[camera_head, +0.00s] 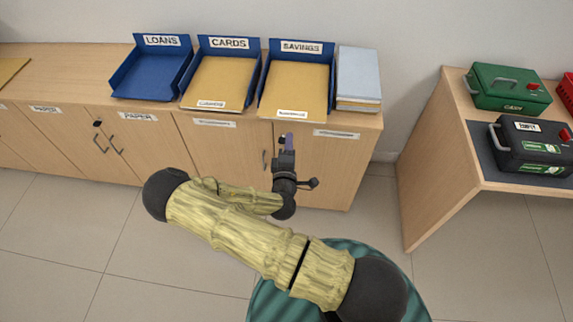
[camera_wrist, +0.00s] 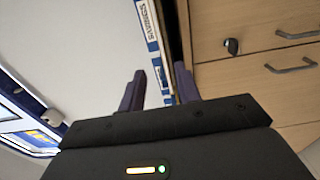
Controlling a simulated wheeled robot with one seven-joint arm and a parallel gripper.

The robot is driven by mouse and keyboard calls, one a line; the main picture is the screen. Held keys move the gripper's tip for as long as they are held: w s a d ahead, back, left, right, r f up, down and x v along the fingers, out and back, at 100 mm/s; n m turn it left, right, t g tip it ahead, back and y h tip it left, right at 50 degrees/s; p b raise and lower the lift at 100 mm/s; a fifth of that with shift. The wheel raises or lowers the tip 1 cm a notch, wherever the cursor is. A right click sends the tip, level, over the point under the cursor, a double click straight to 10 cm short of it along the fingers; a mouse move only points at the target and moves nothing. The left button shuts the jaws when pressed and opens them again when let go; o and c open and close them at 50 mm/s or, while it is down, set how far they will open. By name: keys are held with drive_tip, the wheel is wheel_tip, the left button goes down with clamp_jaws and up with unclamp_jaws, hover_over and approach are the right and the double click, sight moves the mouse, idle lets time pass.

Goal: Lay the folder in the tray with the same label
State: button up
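Three blue trays stand on the counter. The LOANS tray (camera_head: 150,84) is empty. The CARDS tray (camera_head: 191,72) holds a tan folder (camera_head: 222,82) with a white label too small to read surely. The SAVINGS tray (camera_head: 267,76) holds another tan folder (camera_head: 296,90), lying flat, with a small front label that seems to read SAVINGS. My gripper (camera_head: 289,140) is in front of the cabinet, just below the SAVINGS folder's front edge. In the wrist view its fingers (camera_wrist: 160,88) are apart, with nothing seen held; a sideways SAVINGS label (camera_wrist: 149,20) shows beyond them.
A stack of pale folders or papers (camera_head: 358,75) stands right of the SAVINGS tray. Cabinet doors (camera_head: 220,150) lie below the counter. A side desk (camera_head: 440,140) at right carries a green cash box (camera_head: 508,86) and a black case (camera_head: 530,146). Open floor lies between.

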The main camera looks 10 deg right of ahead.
drive_tip(key=v, duration=0.7)
drive_tip(key=shift+s+b, duration=0.2)
drive_tip(key=shift+b, duration=0.15)
